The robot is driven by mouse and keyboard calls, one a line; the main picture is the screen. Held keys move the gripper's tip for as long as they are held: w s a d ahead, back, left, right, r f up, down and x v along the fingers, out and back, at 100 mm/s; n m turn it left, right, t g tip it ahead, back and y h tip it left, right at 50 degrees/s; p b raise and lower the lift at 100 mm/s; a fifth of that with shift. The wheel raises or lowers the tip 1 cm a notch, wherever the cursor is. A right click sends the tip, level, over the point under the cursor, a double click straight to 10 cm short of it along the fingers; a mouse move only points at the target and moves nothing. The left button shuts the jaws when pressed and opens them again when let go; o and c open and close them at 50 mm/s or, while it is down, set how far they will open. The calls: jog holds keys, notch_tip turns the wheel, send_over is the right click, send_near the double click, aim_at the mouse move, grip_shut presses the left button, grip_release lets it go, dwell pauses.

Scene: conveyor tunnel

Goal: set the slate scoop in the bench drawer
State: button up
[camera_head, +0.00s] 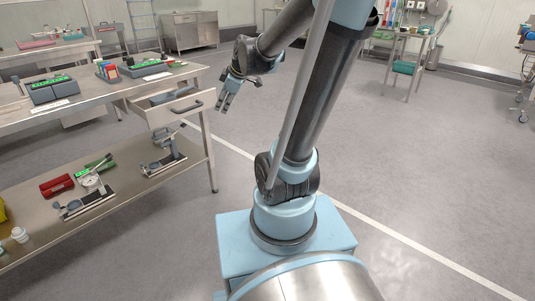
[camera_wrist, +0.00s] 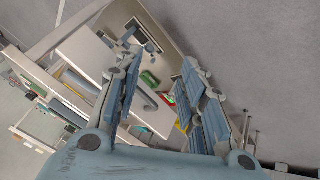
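The bench drawer (camera_head: 160,117) is pulled out at the right end of the left bench, with a dark bar handle (camera_head: 187,108) on its front. A slate-coloured shape (camera_head: 172,95) lies inside the drawer; it looks like the slate scoop, but its outline is too small to be sure. My gripper (camera_head: 226,104) is open, fingers pointing down, just right of the drawer and apart from it. In the wrist view its fingers (camera_wrist: 158,100) stand wide apart with nothing held. Behind them are a pale drawer panel and a grey curved bar, probably the handle.
The bench top (camera_head: 100,95) holds dark boxes with green displays. The lower shelf (camera_head: 120,200) carries a red case (camera_head: 57,185), a green case (camera_head: 99,162) and small balance-like devices. A bench leg (camera_head: 208,150) stands below the drawer.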

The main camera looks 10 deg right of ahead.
jog(key=s+d+f+m+g+h, duration=0.1)
jog(key=s+d+f+m, duration=0.2)
jog(key=s, duration=0.4)
jog(key=s+d+f+m+g+h, duration=0.1)
jog(key=s+d+f+m, duration=0.2)
jog(key=s+m, duration=0.3)
jog(key=s+d+f+m+g+h, duration=0.1)
jog(key=s+d+f+m, duration=0.3)
jog(key=s, duration=0.6)
jog(key=shift+s+d+m+h, duration=0.15)
jog(key=shift+d+m+h, duration=0.35)
jog(key=shift+d+m, duration=0.1)
jog(key=shift+w+f+g, duration=0.25)
jog(key=shift+w+g, duration=0.05)
jog(key=shift+w, duration=0.1)
